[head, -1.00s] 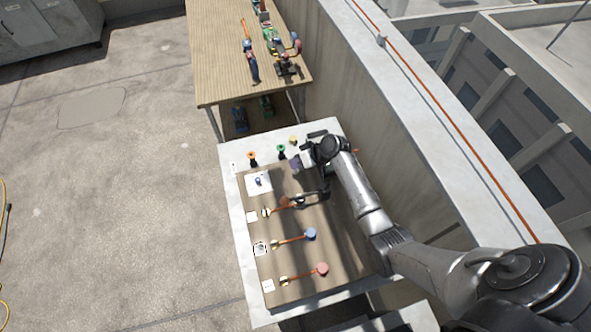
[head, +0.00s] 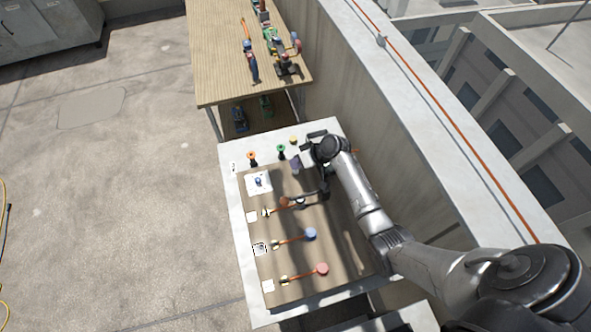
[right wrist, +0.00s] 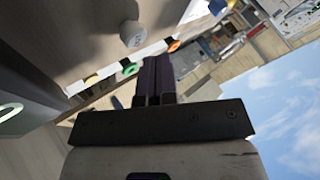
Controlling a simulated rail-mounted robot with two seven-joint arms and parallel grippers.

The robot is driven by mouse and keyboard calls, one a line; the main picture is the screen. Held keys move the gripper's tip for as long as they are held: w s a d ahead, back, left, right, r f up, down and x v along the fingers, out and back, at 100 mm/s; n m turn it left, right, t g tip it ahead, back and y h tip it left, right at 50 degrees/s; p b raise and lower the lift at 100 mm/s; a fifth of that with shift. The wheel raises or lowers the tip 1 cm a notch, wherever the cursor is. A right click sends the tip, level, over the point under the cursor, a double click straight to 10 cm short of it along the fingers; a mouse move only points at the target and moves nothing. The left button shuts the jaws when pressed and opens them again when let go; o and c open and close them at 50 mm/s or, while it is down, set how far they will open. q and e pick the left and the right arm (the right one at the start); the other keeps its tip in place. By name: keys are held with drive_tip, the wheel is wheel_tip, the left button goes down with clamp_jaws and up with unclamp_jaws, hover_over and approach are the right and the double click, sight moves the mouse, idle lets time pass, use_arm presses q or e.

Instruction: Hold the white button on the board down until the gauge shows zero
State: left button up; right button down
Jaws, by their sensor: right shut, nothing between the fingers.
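The brown board (head: 345,255) lies on the table below my right arm. The white button (right wrist: 131,36), a short round cylinder with a faint mark on its end, shows in the right wrist view. In the head view I cannot make it out. My right gripper (right wrist: 153,62) is shut and empty; its dark fingertips are close to the button with a visible gap between. In the head view my right gripper (head: 296,166) is mostly covered by its own wrist. A pale green arc on a grey panel (right wrist: 12,112) is cut off at the left; I cannot tell if it is the gauge.
The board carries levers with a blue knob (head: 310,234) and a red knob (head: 322,269), and a white plate (head: 252,188) with a blue part. Orange (head: 252,156), green (head: 281,149) and yellow pegs stand along the back. A wooden table (head: 220,75) stands beyond.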

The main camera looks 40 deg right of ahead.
drive_tip(key=shift+f, duration=0.15)
drive_tip(key=shift+f, duration=0.25)
drive_tip(key=shift+f, duration=0.1)
idle(0.3)
drive_tip(key=shift+f+b, duration=0.2)
drive_tip(key=shift+b, duration=0.1)
